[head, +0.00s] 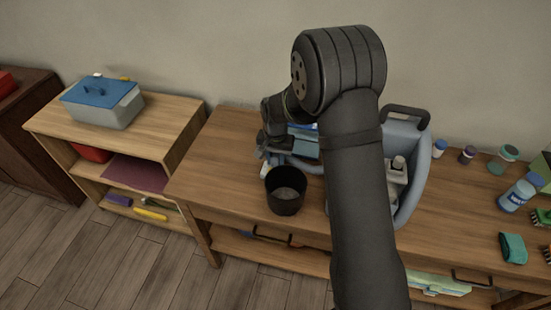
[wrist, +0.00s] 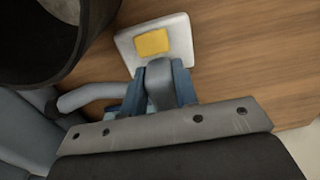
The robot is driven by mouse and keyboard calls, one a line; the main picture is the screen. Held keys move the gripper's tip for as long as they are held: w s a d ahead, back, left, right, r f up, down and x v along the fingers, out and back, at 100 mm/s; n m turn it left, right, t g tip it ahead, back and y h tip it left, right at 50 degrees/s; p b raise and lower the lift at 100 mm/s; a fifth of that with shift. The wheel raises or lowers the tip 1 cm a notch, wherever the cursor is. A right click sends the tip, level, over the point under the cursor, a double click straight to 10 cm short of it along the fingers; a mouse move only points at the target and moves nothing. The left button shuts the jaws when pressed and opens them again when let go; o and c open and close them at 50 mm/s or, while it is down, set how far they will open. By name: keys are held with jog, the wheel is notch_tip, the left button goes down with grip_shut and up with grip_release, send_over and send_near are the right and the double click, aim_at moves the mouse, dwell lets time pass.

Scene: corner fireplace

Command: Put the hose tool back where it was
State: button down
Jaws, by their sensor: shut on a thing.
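In the wrist view my gripper (wrist: 160,92) is shut on a grey rounded piece (wrist: 159,76), which I take to be the hose tool. Blue parts flank it on both sides. A white square plate with a yellow patch (wrist: 153,43) lies just beyond it; I cannot tell whether it is part of the tool or lies on the wood. A curved grey tube-like piece (wrist: 92,97) runs off to the left. In the head view my gripper (head: 268,154) is low over the bench behind the black cup, and what it holds is mostly hidden.
The black cup (head: 286,200) stands close to my gripper and fills the wrist view's upper left (wrist: 50,45). A blue-grey caddy (head: 419,175) stands right, partly behind my arm. Bottles and jars (head: 519,193) crowd the bench's right end. The bench's left end (head: 222,160) is clear.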

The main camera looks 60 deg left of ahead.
aim_at(275, 156)
jog(key=shift+f, duration=0.1)
jog(key=c, duration=1.1)
grip_release()
notch_tip(275, 156, up, 12)
jog(key=shift+r, duration=0.15)
notch_tip(275, 156, down, 12)
jog(key=shift+r, duration=1.75)
